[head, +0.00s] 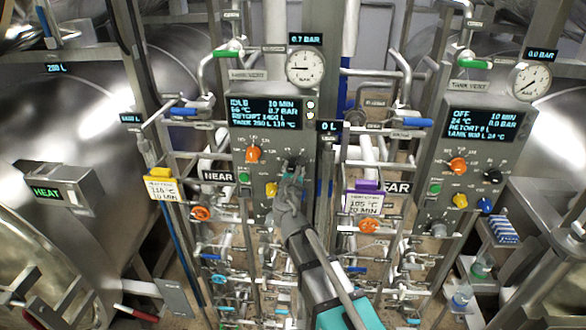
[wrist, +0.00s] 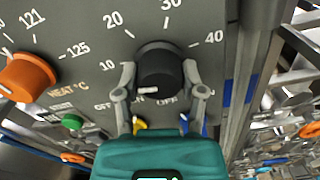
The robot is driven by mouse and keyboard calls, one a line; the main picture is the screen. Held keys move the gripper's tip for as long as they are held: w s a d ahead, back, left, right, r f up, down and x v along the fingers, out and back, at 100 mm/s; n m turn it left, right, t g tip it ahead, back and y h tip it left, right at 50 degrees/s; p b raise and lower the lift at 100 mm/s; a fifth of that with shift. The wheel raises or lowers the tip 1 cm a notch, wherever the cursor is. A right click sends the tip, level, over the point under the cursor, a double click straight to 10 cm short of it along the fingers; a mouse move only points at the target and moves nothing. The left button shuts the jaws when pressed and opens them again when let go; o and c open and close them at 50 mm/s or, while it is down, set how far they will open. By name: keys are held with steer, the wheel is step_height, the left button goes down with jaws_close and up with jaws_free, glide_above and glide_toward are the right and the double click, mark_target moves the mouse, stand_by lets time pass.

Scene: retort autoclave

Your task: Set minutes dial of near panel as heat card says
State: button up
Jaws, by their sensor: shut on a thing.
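The near panel (head: 240,140) is a grey box at the centre of the head view, with the NEAR sign (head: 217,176) at its lower left. Its display (head: 264,111) reads IDLE, 10 MIN. The minutes dial (wrist: 160,66) is a black knob with 10, 20, 30 and 40 around it; a white mark shows on its lower front. My gripper (wrist: 160,86) is shut on this dial, one finger on each side; in the head view it partly covers the dial. A yellow-topped card (head: 162,190) reads about 116 °C, 10 MIN. A purple-topped card (head: 362,205) reads about 105 °C, minutes unclear.
The orange heat dial (wrist: 28,78) and a green button (wrist: 72,122) are left of my gripper. A yellow knob (head: 271,189) sits below the minutes dial. A similar panel (head: 480,150) stands at the right. Pipes and orange valve wheels (head: 201,214) crowd the space below.

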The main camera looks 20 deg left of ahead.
steer(key=o, duration=1.1)
steer(key=shift+o, duration=0.2)
steer(key=shift+s, duration=0.1)
steer(key=v, duration=1.1)
steer(key=shift+s, duration=0.4)
steer(key=shift+f, duration=0.15)
